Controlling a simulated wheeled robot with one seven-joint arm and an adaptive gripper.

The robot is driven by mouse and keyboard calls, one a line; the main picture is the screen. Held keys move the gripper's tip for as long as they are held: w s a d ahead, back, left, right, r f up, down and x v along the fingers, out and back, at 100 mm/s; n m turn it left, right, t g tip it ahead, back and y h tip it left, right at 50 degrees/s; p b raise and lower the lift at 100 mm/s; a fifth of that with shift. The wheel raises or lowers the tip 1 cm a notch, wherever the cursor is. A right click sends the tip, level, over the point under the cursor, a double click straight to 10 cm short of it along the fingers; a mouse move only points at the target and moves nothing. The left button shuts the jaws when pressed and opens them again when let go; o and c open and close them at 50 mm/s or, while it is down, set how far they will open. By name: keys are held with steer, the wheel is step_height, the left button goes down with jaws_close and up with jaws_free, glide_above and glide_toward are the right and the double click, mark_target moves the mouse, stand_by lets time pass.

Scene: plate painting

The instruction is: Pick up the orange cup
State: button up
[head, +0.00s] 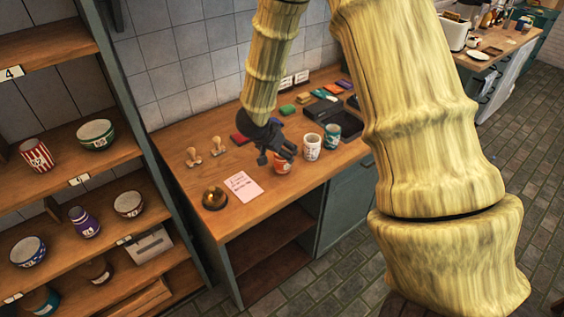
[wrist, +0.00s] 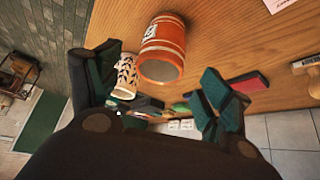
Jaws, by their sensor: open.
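The orange cup (head: 282,163) stands upright on the wooden counter, partly hidden behind my gripper in the head view. In the wrist view the orange cup (wrist: 163,50) lies ahead of my gripper, between the lines of its two fingers, with its open rim towards the camera. My gripper (head: 279,151) is open and empty, just above and behind the cup. In the wrist view my gripper (wrist: 160,95) has its fingers spread wide, one at the left and one at the right. I cannot tell whether a finger touches the cup.
A white patterned cup (head: 312,148) stands close beside the orange one, with a teal cup (head: 332,136) beyond. A pink paper (head: 243,186), a brass bell (head: 215,198) and wooden stamps (head: 217,146) lie to the left. Shelves with bowls (head: 96,134) stand at far left.

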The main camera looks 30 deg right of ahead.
steer(key=shift+d+f, duration=0.2)
steer(key=shift+p+x, duration=0.9)
steer(key=shift+x, duration=1.35)
steer(key=shift+w, duration=0.15)
steer(key=c, duration=1.2)
